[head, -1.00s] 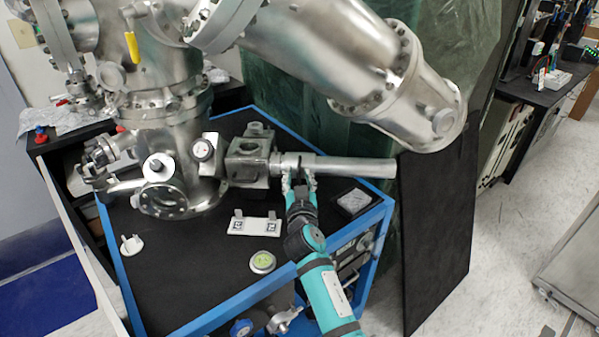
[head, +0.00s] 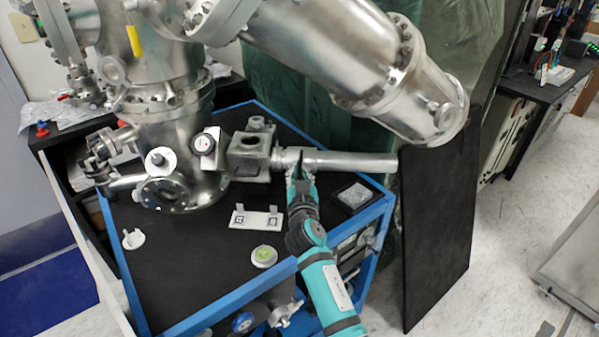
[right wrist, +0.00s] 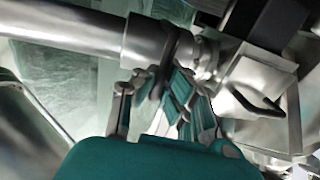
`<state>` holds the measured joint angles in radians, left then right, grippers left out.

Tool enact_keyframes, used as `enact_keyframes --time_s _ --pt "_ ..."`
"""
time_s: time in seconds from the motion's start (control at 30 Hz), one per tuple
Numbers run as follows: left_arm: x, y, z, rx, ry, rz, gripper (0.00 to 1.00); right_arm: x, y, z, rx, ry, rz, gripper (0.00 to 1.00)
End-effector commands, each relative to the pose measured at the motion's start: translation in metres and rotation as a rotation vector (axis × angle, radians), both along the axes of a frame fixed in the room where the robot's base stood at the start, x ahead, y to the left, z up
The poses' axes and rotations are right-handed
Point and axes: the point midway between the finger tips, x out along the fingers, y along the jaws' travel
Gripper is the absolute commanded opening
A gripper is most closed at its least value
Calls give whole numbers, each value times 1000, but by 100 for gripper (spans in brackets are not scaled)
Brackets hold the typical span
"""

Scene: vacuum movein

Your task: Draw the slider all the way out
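The slider (head: 282,158) looks like a thicker metal collar around a horizontal steel tube (head: 350,162). It sits at the tube's left end, close to the square metal block (head: 249,157) on the vacuum chamber. My right gripper (head: 298,166) reaches up from below, its fingers close together at the slider's right end. In the right wrist view, the fingers (right wrist: 166,86) close around a thin dark piece below the collar (right wrist: 148,42). The pads partly hide this contact. My left gripper is not in view.
The tube is bare to the right, up to its free end near a dark upright panel (head: 437,230). A large steel cylinder (head: 350,55) hangs above. Below is the black, blue-framed bench top (head: 190,265), holding a white bracket (head: 256,220) and a round green-centred level (head: 264,256).

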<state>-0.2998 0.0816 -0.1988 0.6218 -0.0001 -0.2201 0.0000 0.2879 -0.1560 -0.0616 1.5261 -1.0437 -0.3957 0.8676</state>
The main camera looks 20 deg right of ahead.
Motion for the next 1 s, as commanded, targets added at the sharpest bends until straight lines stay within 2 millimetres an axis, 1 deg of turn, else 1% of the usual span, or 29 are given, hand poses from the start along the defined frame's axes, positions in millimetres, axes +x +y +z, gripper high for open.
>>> enact_keyframes --time_s 0.17,0.27,0.37,0.6,0.8,1.0 --pt "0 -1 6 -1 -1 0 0 -5 -13 0 7 2 -6 0" --pt "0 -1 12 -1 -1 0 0 -10 -28 2 6 3 -8 0" --pt "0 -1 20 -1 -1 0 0 -18 -47 2 5 4 -9 0" --pt "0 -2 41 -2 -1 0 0 -40 -103 3 3 4 -9 0" --pt "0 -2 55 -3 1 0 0 -56 -146 3 3 4 -8 0" --pt "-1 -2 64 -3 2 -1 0 -68 -176 2 5 2 -6 0"
